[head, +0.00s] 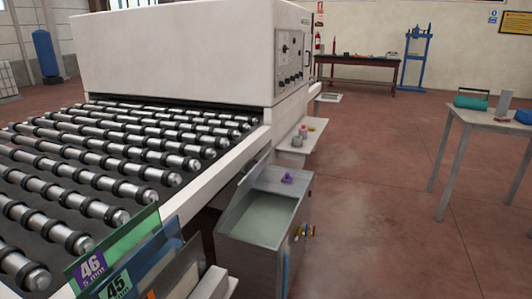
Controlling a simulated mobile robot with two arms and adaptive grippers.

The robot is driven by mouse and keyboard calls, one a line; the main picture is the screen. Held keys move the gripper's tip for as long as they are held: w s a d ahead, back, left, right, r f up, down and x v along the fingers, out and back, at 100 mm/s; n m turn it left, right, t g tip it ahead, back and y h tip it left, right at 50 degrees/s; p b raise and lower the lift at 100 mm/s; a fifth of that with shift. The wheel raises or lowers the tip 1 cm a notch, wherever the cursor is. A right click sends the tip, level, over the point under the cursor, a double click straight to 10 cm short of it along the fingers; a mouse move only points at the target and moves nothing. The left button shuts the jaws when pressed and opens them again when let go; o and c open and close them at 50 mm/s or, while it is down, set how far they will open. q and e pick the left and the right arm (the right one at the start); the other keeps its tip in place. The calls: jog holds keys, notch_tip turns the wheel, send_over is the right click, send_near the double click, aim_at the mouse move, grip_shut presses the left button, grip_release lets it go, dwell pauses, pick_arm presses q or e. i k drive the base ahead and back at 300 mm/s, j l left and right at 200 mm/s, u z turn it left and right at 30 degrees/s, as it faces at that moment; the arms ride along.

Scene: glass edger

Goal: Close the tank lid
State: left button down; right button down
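The grey tank (248,258) stands on the floor beside the roller conveyor. Its top is open and a pale greenish surface (265,218) shows inside. A grey panel, which looks like the tank lid (243,188), stands raised and tilted along the tank's left side, next to the conveyor edge. A small purple object (287,179) sits on the tank's back top ledge. Neither of my grippers is in view.
The roller conveyor (100,160) and white machine (175,50) fill the left. Numbered panels (125,255) stand in the front left. A small shelf (300,141) holds small items behind the tank. A table (492,120) stands right. The floor right of the tank is clear.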

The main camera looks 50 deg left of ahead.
aim_at(242, 183)
jog(key=i+j+u, duration=0.1)
jog(key=i+u, duration=0.85)
jog(key=i+l+u, duration=0.15)
jog(key=i+u, duration=0.15)
jog(key=u, duration=0.2)
